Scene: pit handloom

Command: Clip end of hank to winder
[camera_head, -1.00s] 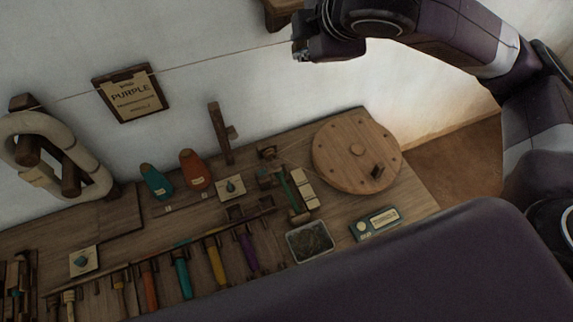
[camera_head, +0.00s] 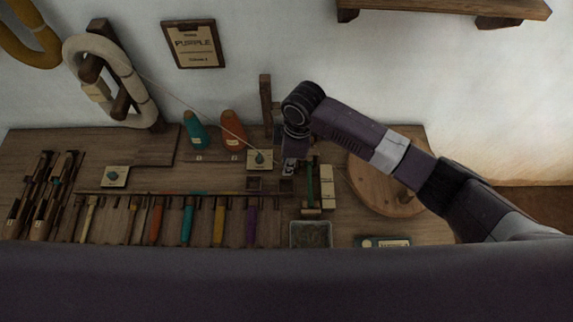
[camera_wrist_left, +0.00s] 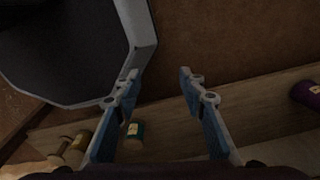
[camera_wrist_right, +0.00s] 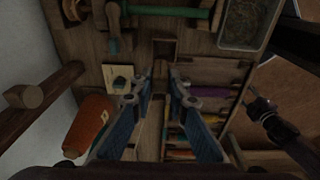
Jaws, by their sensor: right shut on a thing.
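The cream hank (camera_head: 124,68) hangs on a wooden stand at the left of the bench in the head view. A thin yarn runs from it down and right towards my right gripper (camera_head: 290,165). That gripper is shut on the yarn end, low over the bench; the yarn is too thin to make out between its fingers (camera_wrist_right: 159,88) in the right wrist view. What seems to be the winder, with a green rod (camera_head: 310,185), stands just right of the gripper; the rod shows at the top of the right wrist view (camera_wrist_right: 172,12). My left gripper (camera_wrist_left: 158,75) is open and empty.
A teal cone (camera_head: 195,135) and an orange cone (camera_head: 232,125) stand left of the gripper, a wooden post (camera_head: 266,95) behind it. A round wooden disc (camera_head: 365,185) lies right, partly behind my arm. A rack of coloured bobbins (camera_head: 187,222) and a metal tray (camera_head: 311,236) are in front.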

